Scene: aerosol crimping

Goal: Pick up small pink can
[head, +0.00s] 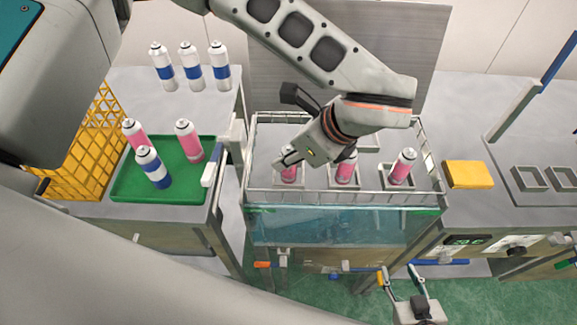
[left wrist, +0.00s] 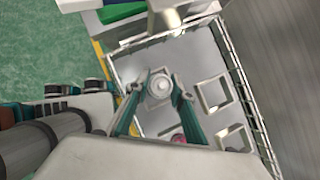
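Three pink cans with white tops stand in square holders in the wire-railed tank: a left one (head: 290,174), a middle one (head: 346,168) and a right one (head: 403,167). My left gripper (head: 284,160) is down at the left can and partly hides it. In the left wrist view a can's white top (left wrist: 159,86) lies between the fingers of my left gripper (left wrist: 160,88). One finger is on each side, very close to the can; contact is not clear. My right gripper (head: 400,275) is open and empty, low in front of the tank.
A green tray (head: 122,190) at left holds two pink cans and one blue-and-white can. Several blue-and-white cans (head: 191,68) stand behind it. A yellow basket (head: 85,150) is left of the tray. A yellow block (head: 467,174) lies right of the tank (head: 340,226). Tank rails surround the cans.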

